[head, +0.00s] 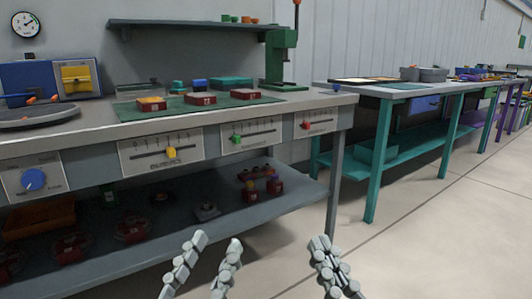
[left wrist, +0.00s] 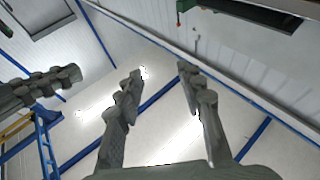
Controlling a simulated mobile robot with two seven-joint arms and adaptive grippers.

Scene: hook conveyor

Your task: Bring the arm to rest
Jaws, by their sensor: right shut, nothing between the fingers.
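My left gripper (head: 217,241) is at the bottom of the head view, in front of the grey workbench. Its two fingers stand apart with nothing between them. In the left wrist view it also shows (left wrist: 160,70), open and empty, pointing towards the ceiling and wall. My right gripper (head: 320,241) is to the right of it in the head view, over the floor. Its fingers are together and it holds nothing. In the left wrist view, grey fingers of the right gripper (left wrist: 62,78) show at the left edge. Neither gripper touches anything.
The grey workbench (head: 120,131) carries a green press (head: 281,55), a green mat with red blocks and front panels with sliders and a blue knob (head: 33,179). Its lower shelf (head: 290,200) holds several parts. A teal table (head: 375,92) stands to the right. The floor (head: 440,240) at right is clear.

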